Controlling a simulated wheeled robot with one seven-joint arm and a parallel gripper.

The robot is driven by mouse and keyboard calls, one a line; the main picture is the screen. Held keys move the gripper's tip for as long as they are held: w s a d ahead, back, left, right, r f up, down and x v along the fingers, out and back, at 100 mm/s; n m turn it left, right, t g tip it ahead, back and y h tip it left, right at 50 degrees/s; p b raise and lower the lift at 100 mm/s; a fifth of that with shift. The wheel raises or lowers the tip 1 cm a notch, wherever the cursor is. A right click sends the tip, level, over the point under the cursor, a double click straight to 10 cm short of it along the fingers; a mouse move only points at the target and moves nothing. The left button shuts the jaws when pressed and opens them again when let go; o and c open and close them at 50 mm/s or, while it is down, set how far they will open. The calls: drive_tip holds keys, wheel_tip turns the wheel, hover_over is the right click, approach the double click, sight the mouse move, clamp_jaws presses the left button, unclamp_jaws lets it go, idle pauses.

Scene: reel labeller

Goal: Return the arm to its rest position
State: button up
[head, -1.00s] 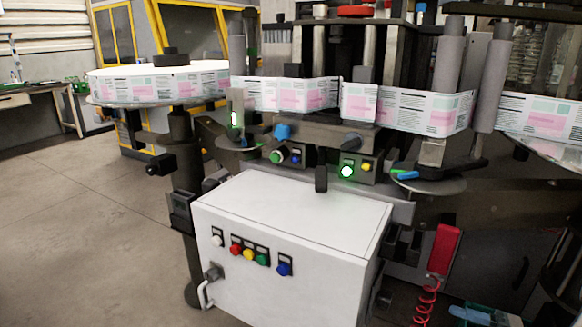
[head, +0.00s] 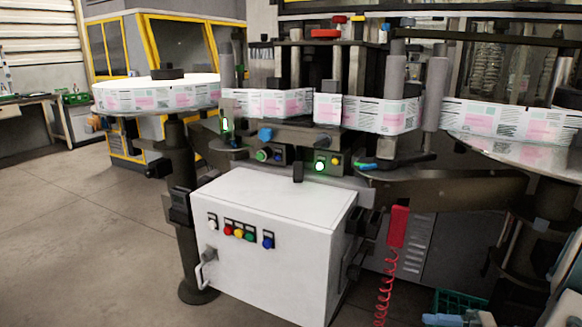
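My gripper does not show clearly in the head view, so its fingers and anything between them are hidden from me. The reel labeller fills the middle and right. Its left reel (head: 157,98) carries a printed label web (head: 368,113) that runs across the front to the right reel (head: 507,120). A white control box (head: 275,240) with coloured buttons hangs at the front.
A red holder (head: 398,226) with a coiled red cord (head: 384,295) hangs right of the box. A green crate (head: 459,303) is on the floor at lower right. A yellow-framed cabinet (head: 185,45) stands behind. The floor (head: 90,235) at left is clear.

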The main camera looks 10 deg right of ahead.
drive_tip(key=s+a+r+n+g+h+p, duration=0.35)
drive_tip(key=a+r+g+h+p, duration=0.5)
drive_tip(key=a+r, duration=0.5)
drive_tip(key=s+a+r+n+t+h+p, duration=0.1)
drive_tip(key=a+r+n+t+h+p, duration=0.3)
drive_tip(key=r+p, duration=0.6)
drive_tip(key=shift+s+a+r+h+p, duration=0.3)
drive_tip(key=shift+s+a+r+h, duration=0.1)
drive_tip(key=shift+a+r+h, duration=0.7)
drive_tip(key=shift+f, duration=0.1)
